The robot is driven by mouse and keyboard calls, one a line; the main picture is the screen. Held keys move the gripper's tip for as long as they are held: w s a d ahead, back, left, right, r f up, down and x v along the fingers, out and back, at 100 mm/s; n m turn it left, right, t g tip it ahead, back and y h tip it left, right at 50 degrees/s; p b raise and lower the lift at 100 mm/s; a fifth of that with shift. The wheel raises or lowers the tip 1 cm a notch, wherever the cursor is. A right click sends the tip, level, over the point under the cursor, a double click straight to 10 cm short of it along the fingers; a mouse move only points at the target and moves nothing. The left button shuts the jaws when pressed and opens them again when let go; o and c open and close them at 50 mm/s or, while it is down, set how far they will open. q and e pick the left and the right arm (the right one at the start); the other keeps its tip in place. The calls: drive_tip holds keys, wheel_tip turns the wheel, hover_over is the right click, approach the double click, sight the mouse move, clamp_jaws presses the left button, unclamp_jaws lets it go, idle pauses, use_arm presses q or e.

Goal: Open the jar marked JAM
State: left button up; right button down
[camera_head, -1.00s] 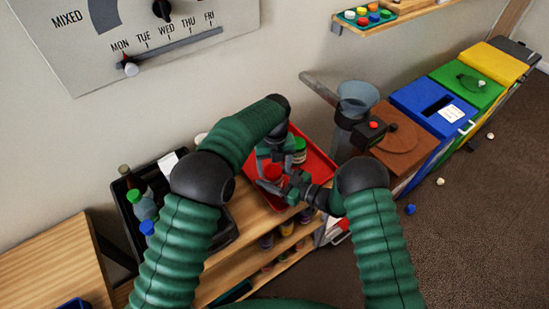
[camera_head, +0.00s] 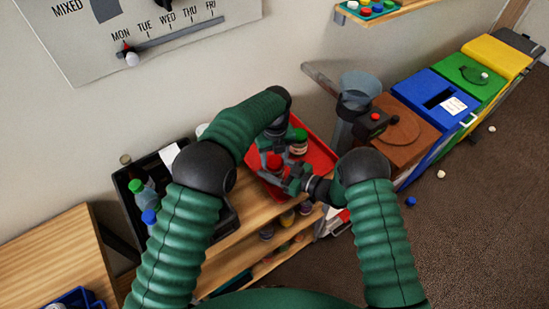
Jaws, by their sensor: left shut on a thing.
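A jar with a red lid (camera_head: 274,162) is in the red tray (camera_head: 322,154), between my two grippers. My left gripper (camera_head: 267,157) comes down from above and is shut on this jar; its fingers hide part of it. My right gripper (camera_head: 290,178) is at the near right side of the same jar, very close to it; whether it touches or grips cannot be told. A second jar with a green lid (camera_head: 298,134) stands behind, in the tray. No JAM label is legible on either jar.
A black crate (camera_head: 127,199) with bottles stands at the left of the wooden shelf. A grey funnel-topped machine (camera_head: 358,92) and brown, blue, green and yellow bins stand to the right. Several small items lie on the dark floor. A lower shelf holds jars.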

use_arm(q)
drive_tip(key=n, duration=0.5)
drive_tip(key=shift+w+d, duration=0.1)
drive_tip(key=shift+d, duration=0.15)
use_arm(e)
drive_tip(key=shift+s+a+f, duration=0.1)
drive_tip(key=shift+s+a, duration=0.05)
use_arm(q)
drive_tip(key=n, duration=0.7)
drive_tip(key=shift+w+r, duration=0.1)
drive_tip(key=n, duration=1.2)
drive_tip(key=shift+a+n, duration=0.1)
drive_tip(key=shift+n, duration=0.2)
drive_tip(key=n, duration=0.3)
drive_tip(key=shift+n, duration=0.3)
drive_tip(key=n, duration=1.2)
use_arm(e)
drive_tip(key=shift+f, duration=0.1)
use_arm(q)
drive_tip(key=n, duration=0.5)
drive_tip(key=shift+s, duration=0.2)
